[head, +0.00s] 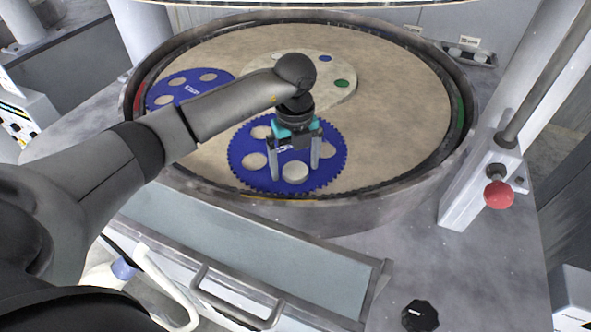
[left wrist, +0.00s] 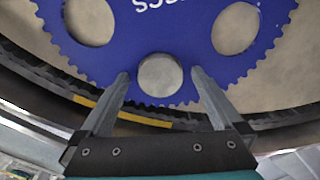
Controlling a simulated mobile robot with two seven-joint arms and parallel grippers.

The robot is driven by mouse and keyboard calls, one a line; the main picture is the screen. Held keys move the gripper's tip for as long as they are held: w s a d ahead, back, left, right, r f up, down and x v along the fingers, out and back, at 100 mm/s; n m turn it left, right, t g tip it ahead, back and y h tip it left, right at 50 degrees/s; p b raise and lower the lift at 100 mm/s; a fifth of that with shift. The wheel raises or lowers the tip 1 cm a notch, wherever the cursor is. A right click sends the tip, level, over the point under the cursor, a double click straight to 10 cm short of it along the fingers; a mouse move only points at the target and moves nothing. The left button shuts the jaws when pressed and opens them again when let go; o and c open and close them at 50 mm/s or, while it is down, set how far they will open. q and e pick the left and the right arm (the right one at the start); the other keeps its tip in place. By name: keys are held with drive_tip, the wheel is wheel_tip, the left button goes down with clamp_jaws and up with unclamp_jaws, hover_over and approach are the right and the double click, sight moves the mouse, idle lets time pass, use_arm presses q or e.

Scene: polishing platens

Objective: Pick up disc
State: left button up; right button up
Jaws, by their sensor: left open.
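A pale grey round disc (head: 295,172) shows at the front part of a blue toothed carrier (head: 333,150) on the beige platen. In the left wrist view the disc (left wrist: 160,75) appears between the two fingers, near the carrier's toothed edge. My left gripper (head: 296,170) points down over the carrier with its fingers apart, one on each side of the disc. I see no finger clearly touching the disc, and cannot tell the exact height. My right gripper is not in view.
A second blue carrier (head: 160,97) lies at the left of the platen (head: 400,110), with a pale carrier (head: 345,98) with coloured spots behind. A raised metal rim (head: 390,190) surrounds the platen. A red knob (head: 498,194) stands at the right. The platen's right side is clear.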

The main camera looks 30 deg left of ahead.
use_arm(q)
drive_tip(key=shift+s+d+f, duration=0.1)
drive_tip(key=shift+s+f, duration=0.05)
drive_tip(key=shift+f, duration=0.15)
drive_tip(key=c, duration=1.5)
drive_tip(key=shift+r, duration=0.1)
